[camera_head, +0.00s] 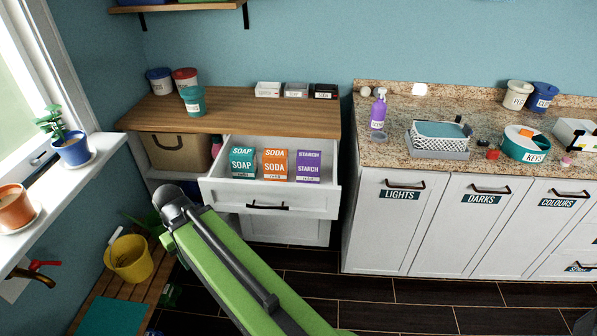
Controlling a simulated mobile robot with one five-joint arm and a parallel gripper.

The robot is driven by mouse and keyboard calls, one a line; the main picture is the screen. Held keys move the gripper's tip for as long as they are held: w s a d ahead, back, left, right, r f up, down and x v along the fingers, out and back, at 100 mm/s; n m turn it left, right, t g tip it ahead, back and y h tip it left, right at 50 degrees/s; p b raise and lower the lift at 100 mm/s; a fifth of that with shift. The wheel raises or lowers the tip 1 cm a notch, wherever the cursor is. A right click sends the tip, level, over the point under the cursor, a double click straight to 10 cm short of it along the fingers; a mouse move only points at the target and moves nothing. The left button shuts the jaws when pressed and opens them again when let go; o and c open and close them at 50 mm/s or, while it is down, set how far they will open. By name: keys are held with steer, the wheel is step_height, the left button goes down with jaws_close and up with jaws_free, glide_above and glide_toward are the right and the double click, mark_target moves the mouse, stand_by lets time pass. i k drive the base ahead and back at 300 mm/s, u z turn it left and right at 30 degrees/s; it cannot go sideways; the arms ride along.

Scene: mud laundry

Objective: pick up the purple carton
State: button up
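The purple carton (309,167), labelled STARCH, stands upright in the open drawer (270,203). It is the rightmost of three cartons there. The orange SODA carton (275,165) stands to its left, and the teal SOAP carton (243,163) stands left of that. The drawer front hides none of the purple carton's label. My green arm link rises from the bottom of the picture to a dark rounded joint left of the drawer. My gripper's fingers do not show.
The wooden counter (232,107) overhangs the open drawer, with tubs and small boxes on it. A granite counter (395,149) on the right holds a purple spray bottle (378,113) and baskets. A yellow bucket (130,259) stands at the lower left. Dark floor in front is clear.

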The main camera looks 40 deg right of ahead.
mark_target(308, 162)
steer(key=z, duration=0.1)
steer(key=i, duration=1.5)
steer(key=z, duration=0.3)
